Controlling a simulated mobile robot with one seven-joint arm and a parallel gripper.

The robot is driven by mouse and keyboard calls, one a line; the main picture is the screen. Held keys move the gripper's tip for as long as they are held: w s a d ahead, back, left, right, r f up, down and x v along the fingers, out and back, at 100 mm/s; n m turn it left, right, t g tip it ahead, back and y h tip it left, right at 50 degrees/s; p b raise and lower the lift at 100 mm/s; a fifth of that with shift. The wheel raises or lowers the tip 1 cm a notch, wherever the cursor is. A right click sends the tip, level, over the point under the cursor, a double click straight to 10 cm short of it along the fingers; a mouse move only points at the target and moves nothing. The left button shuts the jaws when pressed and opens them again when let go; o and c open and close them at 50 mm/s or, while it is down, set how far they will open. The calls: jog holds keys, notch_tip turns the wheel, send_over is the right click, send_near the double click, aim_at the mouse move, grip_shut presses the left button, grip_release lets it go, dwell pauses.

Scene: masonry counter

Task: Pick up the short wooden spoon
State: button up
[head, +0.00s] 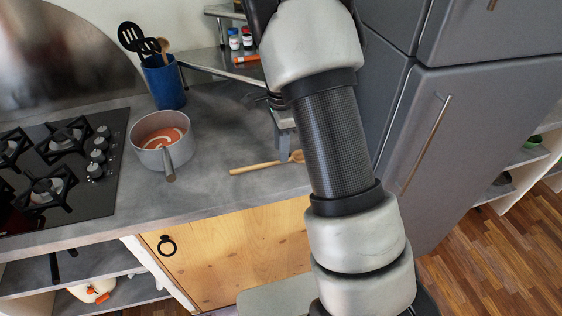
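A wooden spoon (255,167) lies on the grey counter, its handle pointing left and its bowl partly hidden behind my arm at the right. Another wooden utensil (164,46) stands in the blue holder (163,84) with black utensils; only its upper end shows. My gripper (285,150) points down over the counter at the lying spoon, close to the bowl end. My arm hides part of the gripper, and I cannot tell whether it is open or shut, or touches the spoon.
A pot of red soup (160,141) stands left of the spoon, its handle toward the front. A black gas hob (66,165) is farther left. A small shelf with jars (240,40) stands behind, and a grey fridge (455,140) is at right. The counter around the spoon's handle is clear.

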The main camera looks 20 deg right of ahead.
aim_at(271, 164)
notch_tip(271, 164, down, 4)
jog(key=shift+r, duration=0.2)
grip_shut()
jog(key=shift+r, duration=0.15)
